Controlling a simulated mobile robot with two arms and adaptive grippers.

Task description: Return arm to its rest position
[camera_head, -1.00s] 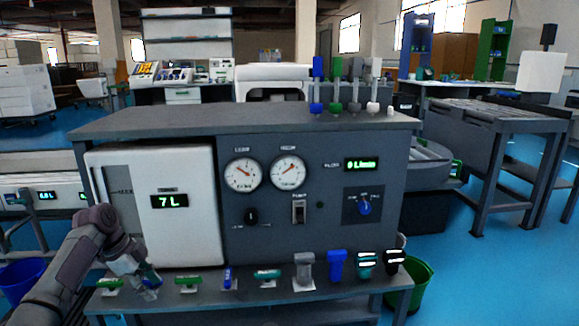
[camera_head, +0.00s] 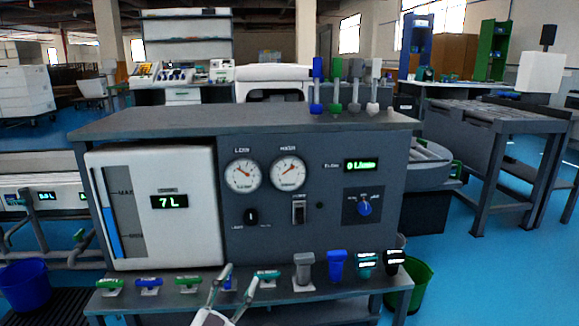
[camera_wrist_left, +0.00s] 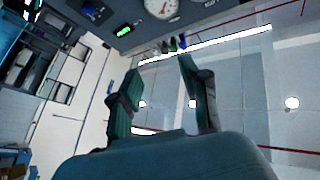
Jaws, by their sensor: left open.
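My left gripper (camera_head: 239,275) shows at the bottom centre of the head view, its two thin fingers pointing up and apart. It is open and empty, in front of the row of small valve handles. In the left wrist view the gripper's dark green fingers (camera_wrist_left: 160,72) stand apart with nothing between them, against the ceiling. The arm behind it is mostly out of the head view. The test bench (camera_head: 320,216) stands ahead, with a white tank (camera_head: 185,235) reading 7 L. My right gripper is not seen.
The bench's lower shelf carries green handles (camera_head: 188,281), a blue handle (camera_head: 148,283) and larger fittings (camera_head: 337,265). Gauges (camera_head: 288,172) and a flow display (camera_head: 361,164) sit on its front. A blue bucket (camera_head: 25,285) stands left, a green bucket (camera_head: 410,285) right.

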